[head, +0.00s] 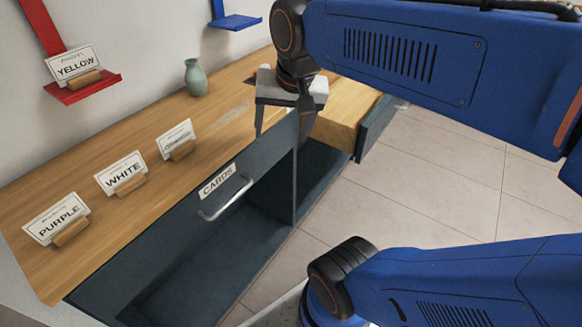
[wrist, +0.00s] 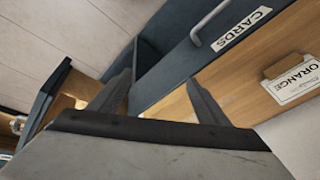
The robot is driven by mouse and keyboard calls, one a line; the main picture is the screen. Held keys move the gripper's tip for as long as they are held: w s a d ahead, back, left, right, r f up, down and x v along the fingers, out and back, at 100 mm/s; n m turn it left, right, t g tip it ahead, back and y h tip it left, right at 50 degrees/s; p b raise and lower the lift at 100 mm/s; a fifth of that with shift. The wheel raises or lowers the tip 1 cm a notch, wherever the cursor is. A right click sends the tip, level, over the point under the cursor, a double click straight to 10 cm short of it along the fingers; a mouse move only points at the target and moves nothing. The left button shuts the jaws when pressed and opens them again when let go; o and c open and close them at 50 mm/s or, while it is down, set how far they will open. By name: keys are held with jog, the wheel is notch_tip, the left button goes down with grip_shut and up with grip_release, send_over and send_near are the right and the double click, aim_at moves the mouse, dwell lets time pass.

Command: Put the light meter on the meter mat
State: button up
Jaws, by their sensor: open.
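My gripper (head: 281,130) is open and empty, pointing down over the front edge of the wooden counter (head: 130,135), in front of the drawer labelled CARDS. In the wrist view, the two fingers of my gripper (wrist: 159,78) are spread apart with nothing between them. I cannot make out the light meter in either view. I cannot make out the meter mat for certain. A small dark flat patch (head: 251,81) lies on the counter just left of my gripper, partly hidden by it. A small blurred object (wrist: 17,123) shows at the wrist view's left edge.
Stands with cards PURPLE (head: 57,222), WHITE (head: 122,175) and ORANGE (head: 176,140) line the counter. A green vase (head: 195,78) stands behind. The YELLOW card (head: 75,63) is on a red wall shelf (head: 82,90). The CARDS handle (head: 226,201) sticks out; dark open space lies below.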

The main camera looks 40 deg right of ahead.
jog(key=s+a+f+n+t, duration=0.1)
jog(key=s+f+n, duration=0.4)
jog(key=f+n, duration=0.1)
jog(key=shift+s+a+f+n, duration=0.3)
jog(key=shift+s+a+f, duration=0.05)
jog(key=shift+s+f, duration=0.05)
jog(key=shift+d, duration=0.1)
